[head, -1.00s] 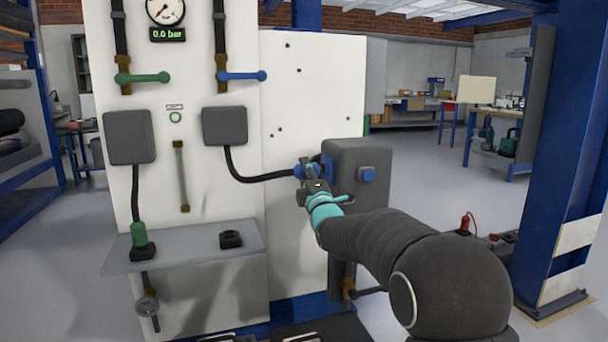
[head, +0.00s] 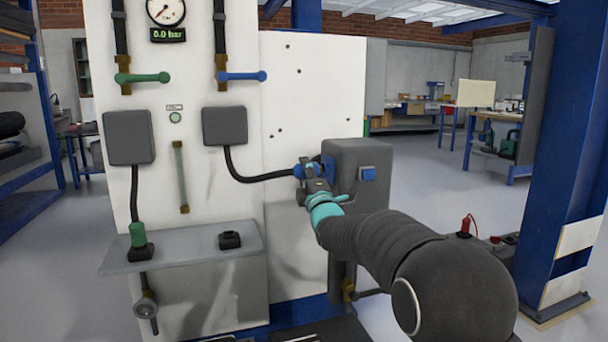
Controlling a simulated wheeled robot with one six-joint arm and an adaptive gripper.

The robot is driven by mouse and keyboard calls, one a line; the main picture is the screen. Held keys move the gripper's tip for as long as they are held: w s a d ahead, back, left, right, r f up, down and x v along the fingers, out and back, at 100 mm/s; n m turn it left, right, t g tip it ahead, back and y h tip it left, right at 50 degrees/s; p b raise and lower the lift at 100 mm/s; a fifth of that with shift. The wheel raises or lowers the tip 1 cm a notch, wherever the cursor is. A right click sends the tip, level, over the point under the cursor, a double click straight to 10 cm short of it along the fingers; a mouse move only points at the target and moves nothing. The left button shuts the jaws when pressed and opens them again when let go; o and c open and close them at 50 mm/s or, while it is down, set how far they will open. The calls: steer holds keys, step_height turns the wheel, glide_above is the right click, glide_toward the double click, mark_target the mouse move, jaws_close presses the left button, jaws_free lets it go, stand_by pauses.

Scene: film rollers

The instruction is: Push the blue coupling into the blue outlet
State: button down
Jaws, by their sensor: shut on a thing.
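The blue coupling (head: 298,171) is at the end of a black hose, by the left side of the grey box (head: 350,155). My gripper (head: 309,173) is shut on it, and its fingers hide part of it. A blue part that looks like the blue outlet (head: 328,163) shows at the box's left side, directly behind the gripper. The coupling is in line with it and touching or very close; I cannot tell how deep it sits. Another blue square part (head: 368,174) is on the box's front face.
The black hose (head: 262,178) runs from a dark box (head: 225,126) on the white panel (head: 310,90). A green coupling (head: 137,235) stands on the grey shelf (head: 190,244), left of a black socket (head: 230,240). A blue post (head: 570,150) stands at right.

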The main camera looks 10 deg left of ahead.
steer(key=shift+w+d+b, duration=0.4)
steer(key=shift+d+b, duration=0.25)
steer(key=shift+d, duration=0.1)
stand_by(0.6)
steer(key=c, duration=0.6)
jaws_free()
steer(key=shift+d, duration=0.1)
